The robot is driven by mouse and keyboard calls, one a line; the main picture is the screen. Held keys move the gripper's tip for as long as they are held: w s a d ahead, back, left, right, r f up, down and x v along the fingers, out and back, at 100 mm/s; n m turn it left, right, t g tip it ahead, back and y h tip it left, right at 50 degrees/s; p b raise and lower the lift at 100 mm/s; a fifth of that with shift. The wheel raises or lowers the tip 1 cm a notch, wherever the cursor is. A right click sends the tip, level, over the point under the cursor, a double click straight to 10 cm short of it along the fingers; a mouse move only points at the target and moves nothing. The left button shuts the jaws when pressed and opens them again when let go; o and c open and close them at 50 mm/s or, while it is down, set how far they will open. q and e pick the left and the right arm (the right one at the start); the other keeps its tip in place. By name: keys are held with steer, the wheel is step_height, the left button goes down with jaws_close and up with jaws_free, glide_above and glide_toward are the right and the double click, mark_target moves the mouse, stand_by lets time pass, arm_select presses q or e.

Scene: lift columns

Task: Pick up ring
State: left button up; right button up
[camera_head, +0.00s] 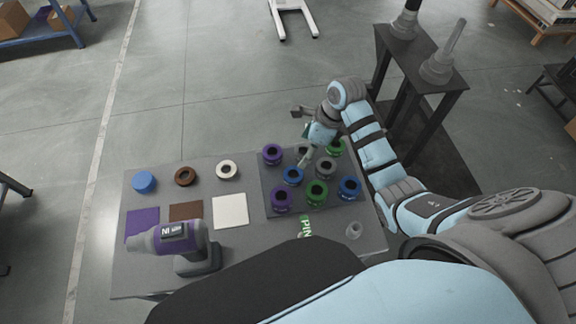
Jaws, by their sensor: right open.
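Several spool-shaped rings stand in rows on a dark tray (264,209): purple ring (272,154), green ring (336,147), blue ring (292,176), grey ring (326,168), and a second purple ring (281,198), green ring (317,192) and blue ring (349,187) in front. Another greyish ring at the back is partly hidden by my right gripper. My right gripper (302,139) is open above the back part of the tray, with no object visible in it. Which ring is meant cannot be told. My left gripper is not in view.
On the table's (245,250) left are a blue round piece (144,182), brown ring (185,176), white ring (227,170) and coloured squares. A purple drill (172,238) stands in front. A small grey piece (354,231) lies front right. A dark stand (405,55) is behind my right arm.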

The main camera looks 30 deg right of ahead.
steer(key=b, duration=0.1)
glide_toward(291, 178)
steer(key=shift+s+d+f, duration=0.2)
steer(key=shift+d+f, duration=0.1)
steer(key=shift+d, duration=0.1)
steer(key=shift+s+a+f, duration=0.1)
steer(key=shift+a+f, duration=0.05)
steer(key=shift+f, duration=0.15)
steer(key=x, duration=0.1)
steer(key=b+x, duration=0.1)
steer(key=x, duration=0.1)
steer(key=w+x, duration=0.1)
steer(key=x, duration=0.1)
steer(key=shift+a+b, duration=0.3)
steer(key=shift+b, duration=0.05)
steer(key=shift+w+f, duration=0.2)
steer(key=shift+f, duration=0.05)
steer(key=shift+s+a+r, duration=0.1)
steer(key=shift+r, duration=0.05)
steer(key=shift+s, duration=0.15)
steer(key=shift+c, duration=1.3)
steer(key=shift+r, duration=0.1)
steer(key=c, duration=0.4)
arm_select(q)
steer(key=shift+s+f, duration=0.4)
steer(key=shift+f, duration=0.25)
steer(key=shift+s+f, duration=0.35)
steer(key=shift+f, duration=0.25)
arm_select(e)
steer(key=c, duration=0.7)
